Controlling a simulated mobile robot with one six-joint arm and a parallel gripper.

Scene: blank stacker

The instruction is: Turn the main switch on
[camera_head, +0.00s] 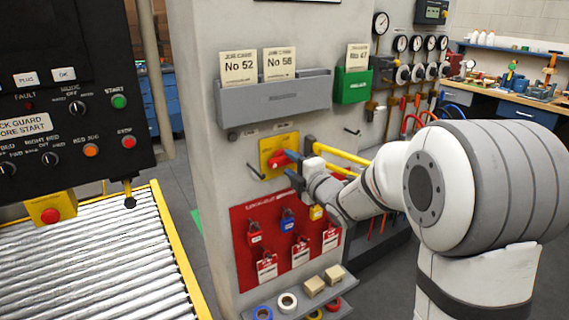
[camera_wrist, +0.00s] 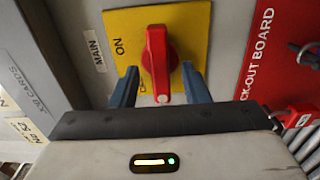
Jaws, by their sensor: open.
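The main switch is a red rotary handle (camera_wrist: 160,62) on a yellow plate (camera_wrist: 199,24). In the head view the red handle (camera_head: 278,159) shows on its yellow plate (camera_head: 266,146) on the grey panel. A "MAIN" label (camera_wrist: 97,57) and the word "ON" lie left of the handle in the wrist view. The handle's long end points toward my gripper there. My gripper (camera_wrist: 160,82) is open, with one blue finger on each side of the handle. Gaps show between the fingers and the handle. In the head view my gripper (camera_head: 289,166) is at the switch.
A red lock-out board (camera_head: 268,229) with padlocks and tags hangs below the switch. Grey card holders (camera_head: 275,100) are above it. A hook (camera_head: 256,173) sticks out beside the plate. A shelf with tape rolls (camera_head: 288,302) is lower down. A roller conveyor (camera_head: 95,270) stands left.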

